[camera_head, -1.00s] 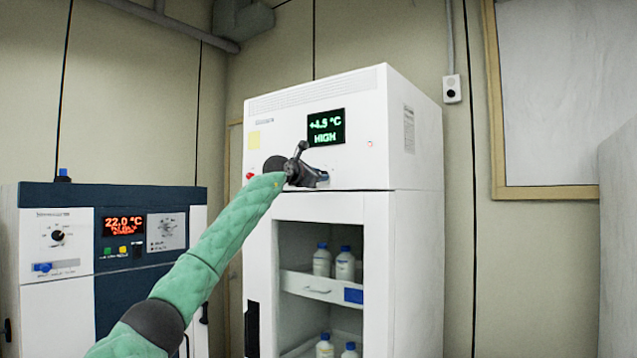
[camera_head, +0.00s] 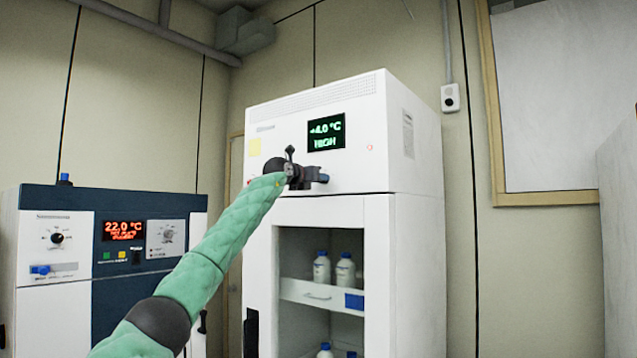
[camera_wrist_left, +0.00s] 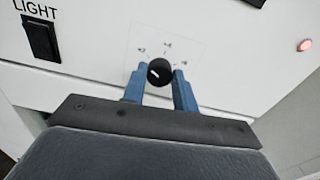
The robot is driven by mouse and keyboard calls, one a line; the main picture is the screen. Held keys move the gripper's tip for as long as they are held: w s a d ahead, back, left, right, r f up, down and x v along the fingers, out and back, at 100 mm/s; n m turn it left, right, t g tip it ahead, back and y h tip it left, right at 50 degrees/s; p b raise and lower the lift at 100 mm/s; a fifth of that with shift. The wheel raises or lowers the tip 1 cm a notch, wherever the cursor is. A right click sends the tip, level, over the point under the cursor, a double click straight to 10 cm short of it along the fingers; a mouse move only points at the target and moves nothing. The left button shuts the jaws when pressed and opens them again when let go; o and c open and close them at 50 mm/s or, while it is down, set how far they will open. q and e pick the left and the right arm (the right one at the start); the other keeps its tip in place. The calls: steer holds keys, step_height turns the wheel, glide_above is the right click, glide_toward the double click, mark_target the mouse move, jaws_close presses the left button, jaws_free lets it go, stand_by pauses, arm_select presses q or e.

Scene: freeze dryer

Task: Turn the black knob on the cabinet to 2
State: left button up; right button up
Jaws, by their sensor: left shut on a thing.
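The white cabinet (camera_head: 415,150) stands in the middle of the head view, with its display (camera_head: 326,131) reading +4.0 °C HIGH. The black knob (camera_wrist_left: 159,71) is on its front panel in the left wrist view, with small number marks around it. A short white pointer line shows on the knob, toward its left side; the exact mark it meets is hard to tell. My left gripper (camera_head: 309,177) is at the panel below the display and hides the knob in the head view. Its blue fingers (camera_wrist_left: 160,80) are shut on the knob from both sides.
A black LIGHT switch (camera_wrist_left: 41,38) is left of the knob, and a lit red lamp (camera_wrist_left: 304,45) is to the right. A blue and white machine (camera_head: 75,195) with its own knobs stands at the left. White bottles (camera_head: 321,268) stand inside the cabinet.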

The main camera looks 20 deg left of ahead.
steer(key=shift+r, duration=0.2)
arm_select(q)
steer(key=o, duration=1)
steer(key=shift+c, duration=0.2)
steer(key=b+v, duration=0.3)
steer(key=v, duration=0.4)
steer(key=shift+s+a+b, duration=0.15)
steer(key=shift+s+b, duration=0.2)
arm_select(e)
step_height(320, 180, up, 13)
steer(key=s, duration=0.2)
arm_select(q)
steer(key=shift+a, duration=0.1)
arm_select(e)
steer(key=shift+s+a, duration=0.1)
